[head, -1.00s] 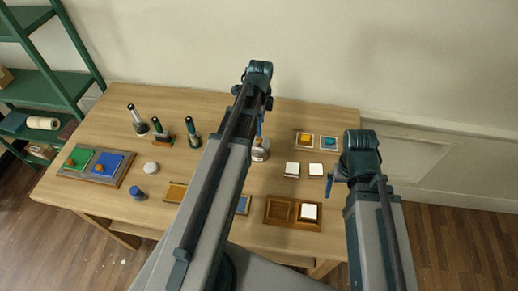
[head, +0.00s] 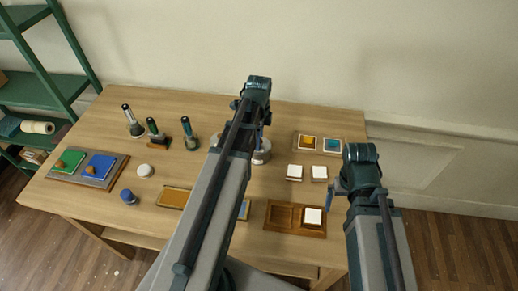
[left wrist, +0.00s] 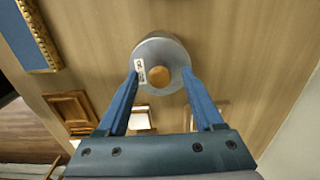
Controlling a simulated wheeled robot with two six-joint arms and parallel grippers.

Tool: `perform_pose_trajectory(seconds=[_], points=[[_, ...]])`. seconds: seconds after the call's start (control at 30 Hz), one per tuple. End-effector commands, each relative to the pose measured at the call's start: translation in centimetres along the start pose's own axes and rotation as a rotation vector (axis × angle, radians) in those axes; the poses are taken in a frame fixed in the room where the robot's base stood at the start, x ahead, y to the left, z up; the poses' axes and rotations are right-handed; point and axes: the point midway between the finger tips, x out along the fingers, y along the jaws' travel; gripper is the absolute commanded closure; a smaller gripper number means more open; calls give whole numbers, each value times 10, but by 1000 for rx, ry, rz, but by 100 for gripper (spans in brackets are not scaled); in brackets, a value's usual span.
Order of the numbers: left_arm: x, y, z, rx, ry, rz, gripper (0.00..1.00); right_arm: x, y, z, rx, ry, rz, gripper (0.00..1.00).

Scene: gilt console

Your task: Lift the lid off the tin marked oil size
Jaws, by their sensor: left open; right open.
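A round silvery-grey tin (head: 262,155) stands on the table, partly hidden behind my left arm in the head view. In the left wrist view the tin (left wrist: 160,48) is seen from above, with a round wooden knob on its lid and a small white label on its left side. The label's writing is too small to read. My left gripper (head: 262,113) is above the tin. In the left wrist view its open fingers (left wrist: 160,74) lie on either side of the knob, with nothing held. My right gripper (head: 337,184) is open and empty, right of the white blocks.
A two-compartment wooden tray (head: 283,233) holds a white block. White blocks (head: 294,172) and a board with yellow and blue squares (head: 318,134) are to the right. Dark-handled tools (head: 187,135) and a board with green and blue pads (head: 78,182) are left. A green shelf (head: 45,92) stands beyond.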

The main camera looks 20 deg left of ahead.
Motion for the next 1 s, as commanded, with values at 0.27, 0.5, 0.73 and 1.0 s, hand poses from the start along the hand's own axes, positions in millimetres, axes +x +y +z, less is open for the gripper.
perform_pose_trajectory(seconds=[0.27, 0.5, 0.73, 1.0], points=[[-1, 0, 0, 0, 0, 0, 50, -1, 0, 0, 0, 0, 0, 0], [-1, 0, 0, 0, 0, 0, 93, -1, 0, 0, 0, 0, 0, 0], [-1, 0, 0, 0, 0, 0, 100, -1, 0, 0, 0, 0, 0, 0], [-8, 0, -4, 0, 0, 0, 100, -8, 1, 0, 0, 0, 0, 0]])
